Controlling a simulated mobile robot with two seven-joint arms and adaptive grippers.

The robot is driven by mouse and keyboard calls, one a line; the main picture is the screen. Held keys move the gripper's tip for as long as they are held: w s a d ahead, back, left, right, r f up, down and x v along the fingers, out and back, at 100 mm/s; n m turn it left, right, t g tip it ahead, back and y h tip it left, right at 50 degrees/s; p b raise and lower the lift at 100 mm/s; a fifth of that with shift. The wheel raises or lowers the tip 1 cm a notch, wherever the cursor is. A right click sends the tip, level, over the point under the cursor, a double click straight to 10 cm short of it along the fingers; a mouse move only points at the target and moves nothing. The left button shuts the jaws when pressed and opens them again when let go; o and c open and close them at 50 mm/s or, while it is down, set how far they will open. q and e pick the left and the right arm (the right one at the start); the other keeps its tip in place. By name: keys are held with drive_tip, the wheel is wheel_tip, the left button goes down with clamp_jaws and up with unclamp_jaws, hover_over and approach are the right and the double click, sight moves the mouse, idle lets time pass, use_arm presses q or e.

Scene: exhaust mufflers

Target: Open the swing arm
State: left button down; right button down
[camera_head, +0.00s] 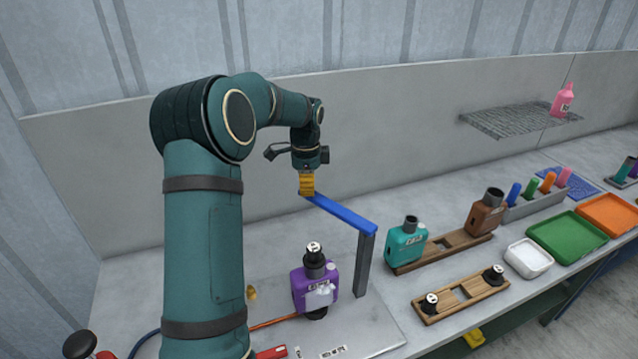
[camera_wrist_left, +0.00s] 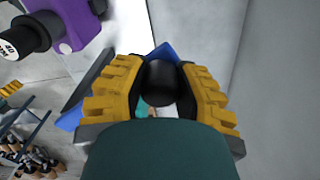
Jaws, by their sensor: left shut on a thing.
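The blue swing arm (camera_head: 343,214) is a flat bar on top of a grey post (camera_head: 363,268). It reaches from the post toward the back left, over the bench. My left gripper (camera_head: 307,187) points down at the bar's free end. In the left wrist view its yellow fingers (camera_wrist_left: 160,85) are shut around a black round handle (camera_wrist_left: 160,84), with blue parts of the bar (camera_wrist_left: 72,117) showing beside and behind. The fingers partly hide the handle and the bar's end. My right gripper is in neither view.
A purple muffler (camera_head: 313,289) with a black top stands left of the post. A teal muffler (camera_head: 405,244) and a brown one (camera_head: 486,214) sit on a wooden stand to the right. A wall rises behind the bench, and bare bench surface lies behind the bar.

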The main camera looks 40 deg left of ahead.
use_arm(q)
drive_tip(key=shift+w+d+m+p, duration=0.15)
drive_tip(key=shift+w+m+p, duration=0.55)
drive_tip(key=shift+w, duration=0.5)
drive_tip(key=c, duration=0.6)
unclamp_jaws()
drive_tip(key=shift+c, duration=0.2)
wheel_tip(320, 180, up, 12)
drive_tip(key=shift+f, duration=0.1)
